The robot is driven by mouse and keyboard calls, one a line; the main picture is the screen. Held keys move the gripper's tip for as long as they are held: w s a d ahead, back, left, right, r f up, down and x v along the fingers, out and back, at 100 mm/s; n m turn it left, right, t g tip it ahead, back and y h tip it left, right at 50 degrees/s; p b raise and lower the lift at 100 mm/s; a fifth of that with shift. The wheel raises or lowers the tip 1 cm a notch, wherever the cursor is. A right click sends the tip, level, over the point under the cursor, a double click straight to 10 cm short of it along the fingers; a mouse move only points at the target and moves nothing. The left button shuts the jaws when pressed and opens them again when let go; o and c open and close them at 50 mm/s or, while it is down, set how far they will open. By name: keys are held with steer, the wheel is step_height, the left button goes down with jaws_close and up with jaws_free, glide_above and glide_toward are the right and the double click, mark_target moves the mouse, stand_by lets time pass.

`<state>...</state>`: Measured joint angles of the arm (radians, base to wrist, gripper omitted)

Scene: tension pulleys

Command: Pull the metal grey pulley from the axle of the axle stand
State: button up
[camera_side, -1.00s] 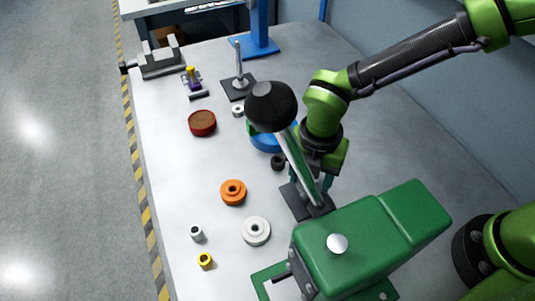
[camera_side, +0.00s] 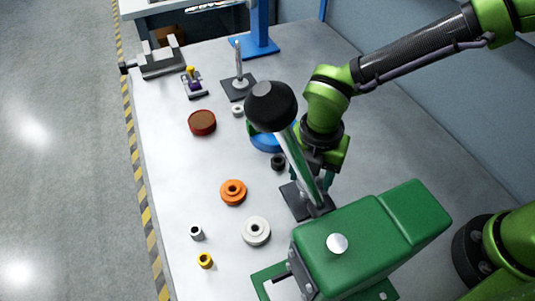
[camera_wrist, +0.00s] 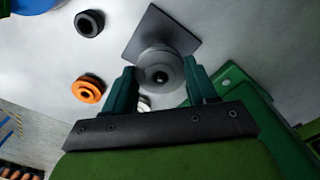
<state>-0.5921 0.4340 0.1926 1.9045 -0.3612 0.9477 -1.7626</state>
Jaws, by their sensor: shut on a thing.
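My gripper (camera_wrist: 161,88) points down over the axle stand, with a green finger on each side of the grey pulley (camera_wrist: 158,68), and is shut on it. The pulley is still over the stand in the wrist view; how far along the axle it sits cannot be told. The axle stand's dark square base (camera_wrist: 155,28) shows behind the pulley. In the side view the base (camera_side: 295,203) lies on the table, and the press lever hides most of my gripper and the pulley.
A green press (camera_side: 370,235) with a black-knobbed lever (camera_side: 270,103) stands close to my gripper. An orange pulley (camera_side: 233,192), a white pulley (camera_side: 256,231), a black ring (camera_side: 278,162) and a blue round part (camera_side: 265,142) lie nearby. Another axle stand (camera_side: 238,85) is farther back.

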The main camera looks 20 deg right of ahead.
steer(key=shift+r, duration=0.1)
steer(key=shift+r, duration=1.65)
steer(key=shift+r, duration=0.15)
steer(key=shift+r, duration=0.35)
steer(key=shift+r, duration=2)
